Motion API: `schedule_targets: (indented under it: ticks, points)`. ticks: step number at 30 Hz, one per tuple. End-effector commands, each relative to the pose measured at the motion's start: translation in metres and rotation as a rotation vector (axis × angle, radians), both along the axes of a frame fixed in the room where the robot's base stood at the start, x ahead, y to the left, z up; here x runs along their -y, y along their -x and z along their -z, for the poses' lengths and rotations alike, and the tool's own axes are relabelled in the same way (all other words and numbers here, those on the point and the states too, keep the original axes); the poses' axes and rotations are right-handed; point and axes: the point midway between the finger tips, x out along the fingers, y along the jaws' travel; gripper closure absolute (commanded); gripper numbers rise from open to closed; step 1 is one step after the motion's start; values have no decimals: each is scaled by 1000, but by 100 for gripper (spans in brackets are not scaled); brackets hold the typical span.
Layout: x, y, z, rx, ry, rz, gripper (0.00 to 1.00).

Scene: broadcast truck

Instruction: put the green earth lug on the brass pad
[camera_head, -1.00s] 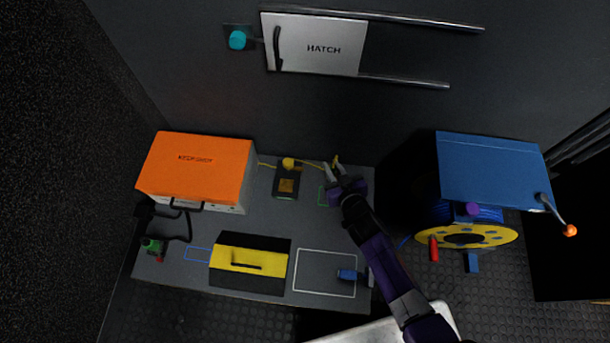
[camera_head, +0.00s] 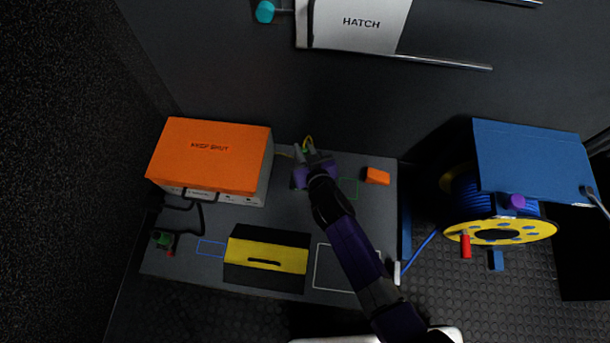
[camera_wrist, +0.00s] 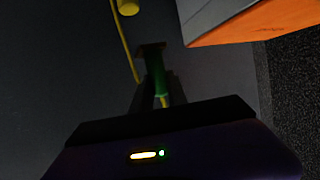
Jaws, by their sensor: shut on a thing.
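My gripper (camera_head: 306,156) is over the back of the bench, just right of the orange box. In the wrist view its fingers (camera_wrist: 157,98) are shut on the green earth lug (camera_wrist: 157,72). A yellow cable is at the lug's near end. A dark brownish flat piece (camera_wrist: 152,47) shows at the lug's far end; I cannot tell whether it is the lug's tongue or part of the pad. In the head view the brass pad is hidden behind my gripper and arm. Contact between lug and pad cannot be made out.
The orange-lidded box (camera_head: 210,158) stands close left of my gripper. An orange block (camera_head: 377,176) and a green outline (camera_head: 349,187) lie to the right. A yellow-black case (camera_head: 267,259) is in front. The blue cable reel (camera_head: 497,232) is far right. A yellow knob (camera_wrist: 128,6) shows in the wrist view.

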Motion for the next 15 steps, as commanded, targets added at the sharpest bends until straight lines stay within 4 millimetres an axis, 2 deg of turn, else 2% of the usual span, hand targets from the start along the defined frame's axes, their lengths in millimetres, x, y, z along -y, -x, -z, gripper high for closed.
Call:
schedule_targets:
  ticks: [1,15]
  points:
    - [-1,0,18,1,1,-2,100]
    - [0,0,97,1,1,0,100]
